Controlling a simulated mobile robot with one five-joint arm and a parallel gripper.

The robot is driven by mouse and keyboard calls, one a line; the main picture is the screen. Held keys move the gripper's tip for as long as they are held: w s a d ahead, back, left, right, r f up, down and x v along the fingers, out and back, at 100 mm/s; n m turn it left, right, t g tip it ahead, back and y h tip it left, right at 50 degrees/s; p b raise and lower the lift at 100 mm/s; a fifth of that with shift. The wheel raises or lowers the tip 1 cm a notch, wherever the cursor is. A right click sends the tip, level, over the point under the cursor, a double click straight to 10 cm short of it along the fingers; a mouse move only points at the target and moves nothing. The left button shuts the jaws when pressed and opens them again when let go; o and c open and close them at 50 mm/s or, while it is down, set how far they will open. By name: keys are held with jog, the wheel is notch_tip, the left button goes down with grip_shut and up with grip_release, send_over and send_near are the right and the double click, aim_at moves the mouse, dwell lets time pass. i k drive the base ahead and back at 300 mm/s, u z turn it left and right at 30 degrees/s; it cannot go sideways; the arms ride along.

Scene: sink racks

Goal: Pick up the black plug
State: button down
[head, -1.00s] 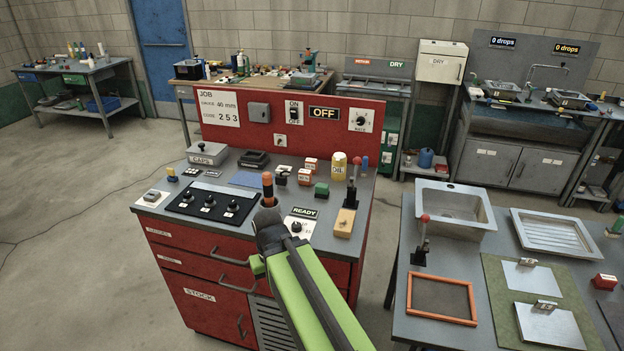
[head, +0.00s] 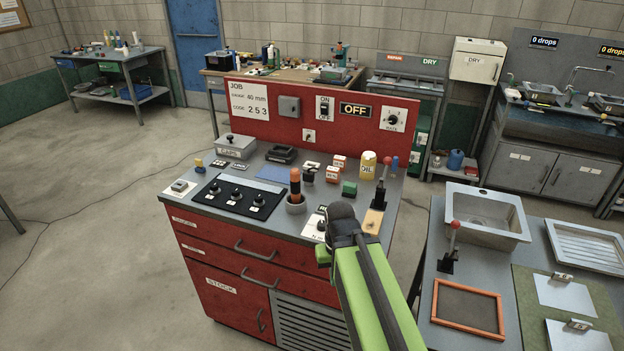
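A small black piece (head: 308,173), which may be the black plug, stands among small parts at the middle back of the red bench's top. It is too small to tell its shape for sure. My green arm reaches up from the bottom edge, and its dark rounded end (head: 342,217) appears over the bench's front right part. No gripper fingers show, so I cannot tell where they are relative to the black piece. The arm hides part of the white card with a knob at the bench front.
A black three-knob panel (head: 236,196) lies left. The red back panel (head: 270,128) rises behind.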

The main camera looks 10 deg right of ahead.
aim_at(309, 177)
jog(key=z, duration=0.1)
jog(key=k, duration=0.3)
jog(key=u, duration=0.8)
jog(key=i, duration=1.45)
jog(key=u, duration=0.7)
